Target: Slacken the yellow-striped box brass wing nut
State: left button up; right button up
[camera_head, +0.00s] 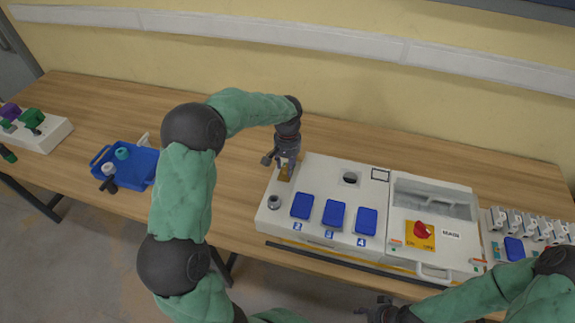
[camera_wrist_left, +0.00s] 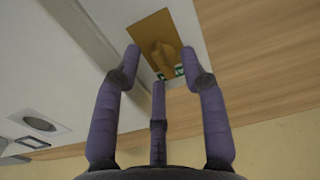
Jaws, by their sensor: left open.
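The large white socket box (camera_head: 320,246) has a yellow stripe low on its front. A brass plate (camera_head: 284,176) lies at its far left corner. In the left wrist view the brass wing nut (camera_wrist_left: 161,56) stands on this plate (camera_wrist_left: 152,32). My left gripper (camera_head: 286,166) points down over the plate and hides most of the nut in the head view. In the left wrist view its purple fingers (camera_wrist_left: 162,66) are spread, with the nut between and beyond their tips; I cannot tell whether they touch it. My right gripper (camera_head: 376,311) is at the bottom edge, its jaws unclear.
Blue socket covers (camera_head: 334,213) and a red rotary switch (camera_head: 423,229) are on the box top. A grey round socket (camera_head: 274,202) sits near its left front corner. Another socket unit (camera_head: 515,249) stands right.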

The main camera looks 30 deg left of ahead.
pick_arm(q)
grip_shut()
dwell(0.4)
jog(key=n, duration=0.4)
jog(key=shift+p, duration=0.35)
jog(key=n, duration=0.4)
jog(key=shift+w+a, duration=0.1)
jog(key=shift+w, duration=0.05)
jog(key=n, duration=0.5)
jog(key=shift+a+n, duration=0.15)
jog(key=shift+n, duration=2.05)
